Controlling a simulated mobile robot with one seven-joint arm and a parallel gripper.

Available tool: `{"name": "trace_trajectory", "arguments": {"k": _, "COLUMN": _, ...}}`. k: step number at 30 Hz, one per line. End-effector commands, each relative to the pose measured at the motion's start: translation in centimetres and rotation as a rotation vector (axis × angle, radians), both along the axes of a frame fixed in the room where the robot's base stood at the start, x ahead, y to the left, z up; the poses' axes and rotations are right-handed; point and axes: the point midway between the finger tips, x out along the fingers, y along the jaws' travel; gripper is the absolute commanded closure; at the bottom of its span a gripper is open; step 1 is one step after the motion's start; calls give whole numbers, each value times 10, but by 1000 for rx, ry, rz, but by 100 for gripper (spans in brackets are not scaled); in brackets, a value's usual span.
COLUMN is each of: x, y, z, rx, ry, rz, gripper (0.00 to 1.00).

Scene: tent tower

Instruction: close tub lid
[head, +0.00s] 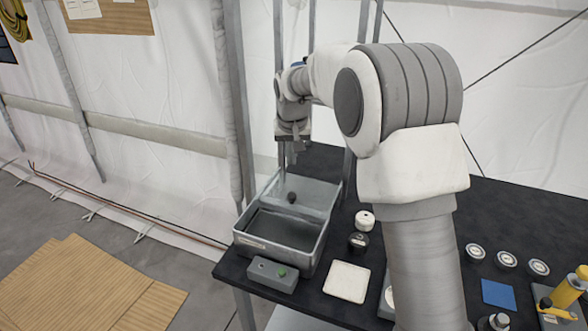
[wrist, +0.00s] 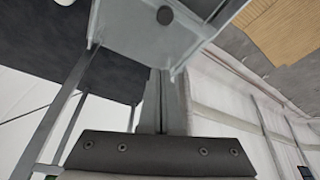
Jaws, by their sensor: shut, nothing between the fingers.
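The grey tub (head: 322,249) stands at the left end of the black table. Its lid (head: 314,192) is a grey panel with a dark round knob (head: 291,197), standing raised at the tub's far side; the tub's dark inside shows in front of it. My gripper (head: 289,160) points down above and behind the lid's far edge, shut and empty. In the wrist view the fingers (wrist: 164,78) reach towards the edge of the lid (wrist: 140,38), with the knob (wrist: 165,15) above. I cannot tell whether they touch it.
Metal posts (head: 230,100) rise behind the table.

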Motion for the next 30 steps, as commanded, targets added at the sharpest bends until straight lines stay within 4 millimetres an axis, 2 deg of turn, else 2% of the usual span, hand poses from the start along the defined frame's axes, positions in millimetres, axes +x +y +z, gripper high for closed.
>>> {"name": "trace_trajectory", "arguments": {"k": 13, "x": 29, "y": 1, "z": -86, "rx": -1, "ry": 5, "rz": -1, "gripper": 100}}
{"name": "trace_trajectory", "arguments": {"k": 21, "x": 1, "y": -1, "z": -85, "rx": -1, "ry": 1, "rz": 1, "gripper": 100}}
{"name": "trace_trajectory", "arguments": {"k": 30, "x": -11, "y": -1, "z": -86, "rx": -1, "ry": 1, "rz": 0, "gripper": 100}}
